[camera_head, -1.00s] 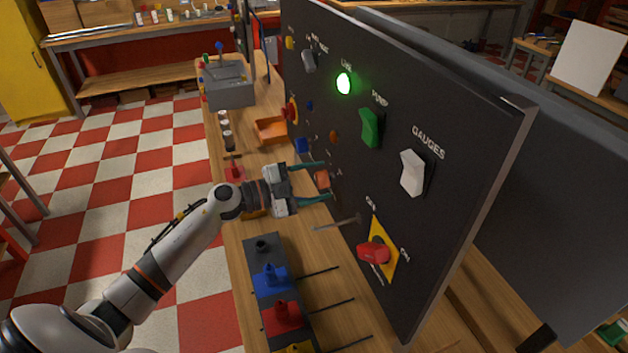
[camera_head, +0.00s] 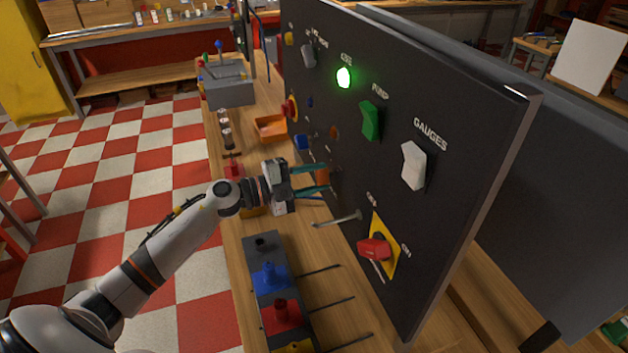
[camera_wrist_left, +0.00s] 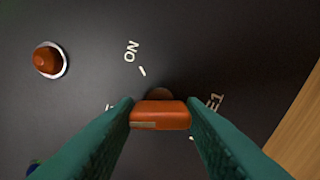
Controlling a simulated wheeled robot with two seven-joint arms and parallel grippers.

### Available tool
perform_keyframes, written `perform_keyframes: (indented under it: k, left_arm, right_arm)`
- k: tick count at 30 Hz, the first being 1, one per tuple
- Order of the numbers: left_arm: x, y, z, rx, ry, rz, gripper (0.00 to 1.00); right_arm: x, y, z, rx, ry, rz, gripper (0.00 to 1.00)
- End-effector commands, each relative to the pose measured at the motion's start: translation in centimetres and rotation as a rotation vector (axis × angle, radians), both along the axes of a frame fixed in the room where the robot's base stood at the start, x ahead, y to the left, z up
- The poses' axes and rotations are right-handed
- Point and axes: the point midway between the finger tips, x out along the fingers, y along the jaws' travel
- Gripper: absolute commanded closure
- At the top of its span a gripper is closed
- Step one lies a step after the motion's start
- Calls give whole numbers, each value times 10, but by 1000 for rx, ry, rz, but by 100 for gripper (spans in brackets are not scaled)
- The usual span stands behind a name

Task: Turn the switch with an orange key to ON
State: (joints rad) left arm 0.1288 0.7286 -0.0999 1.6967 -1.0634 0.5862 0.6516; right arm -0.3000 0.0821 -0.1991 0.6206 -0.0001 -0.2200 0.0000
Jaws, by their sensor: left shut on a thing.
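The orange key (camera_wrist_left: 160,115) shows in the left wrist view between the two teal fingers of my left gripper (camera_wrist_left: 160,118), which are shut on it. A pale line on the key lies toward its left end. The ON label (camera_wrist_left: 131,51) is on the dark panel beyond and to the left of the key, with a short white tick by it. Another label to the right is partly hidden by a finger. In the head view my left gripper (camera_head: 318,181) reaches the panel, and the orange key (camera_head: 323,175) is partly covered by the fingers. My right gripper is not in view.
The dark panel (camera_head: 450,215) also carries a red-handled switch on yellow (camera_head: 374,248), a white rocker (camera_head: 413,166), a green rocker (camera_head: 370,121) and a lit green lamp (camera_head: 344,78). A metal lever (camera_head: 338,220) sticks out near my gripper. An orange button (camera_wrist_left: 48,60) sits left of the key.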

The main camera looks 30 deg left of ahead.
Motion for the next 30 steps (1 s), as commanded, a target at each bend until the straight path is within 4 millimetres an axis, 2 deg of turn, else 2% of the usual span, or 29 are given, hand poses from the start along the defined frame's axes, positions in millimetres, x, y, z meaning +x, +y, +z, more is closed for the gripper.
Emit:
perform_keyframes:
  k: [30]
  left_arm:
    - [0, 0, -4, 683, -608, -2, 86]
  right_arm:
    - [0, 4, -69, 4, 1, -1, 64]
